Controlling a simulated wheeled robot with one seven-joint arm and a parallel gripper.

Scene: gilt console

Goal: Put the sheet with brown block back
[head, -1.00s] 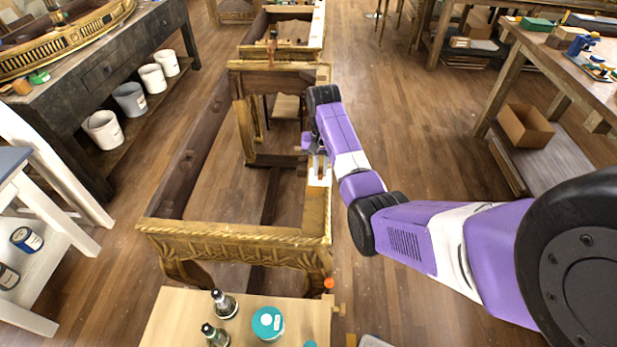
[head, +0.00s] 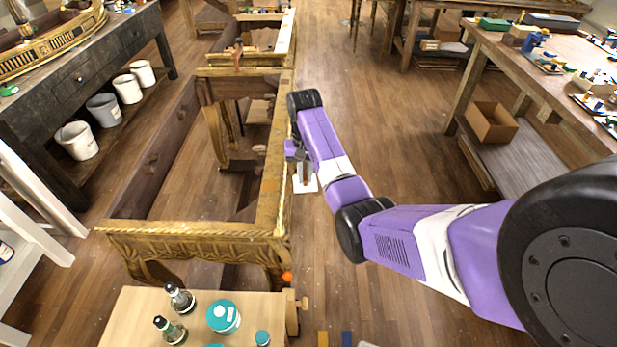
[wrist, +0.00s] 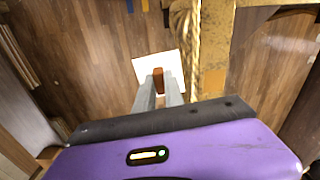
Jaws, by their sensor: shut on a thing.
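The white sheet (wrist: 143,68) shows in the wrist view with the small brown block (wrist: 158,77) upright on it. My gripper (wrist: 158,97) is shut on the brown block, one grey finger on each side of it. In the head view my gripper (head: 302,172) is just right of the console's right rail, with the sheet (head: 306,185) below it, seen against the wood floor. The block is hidden by the gripper in the head view. I cannot tell exactly how high the sheet is held.
The gilt console frame (head: 190,232) stands close on the left. A light wooden bench (head: 140,310) with bottles and teal-lidded jars is in front. A workbench with a cardboard box (head: 491,122) below stands right. Open floor (head: 375,120) lies between.

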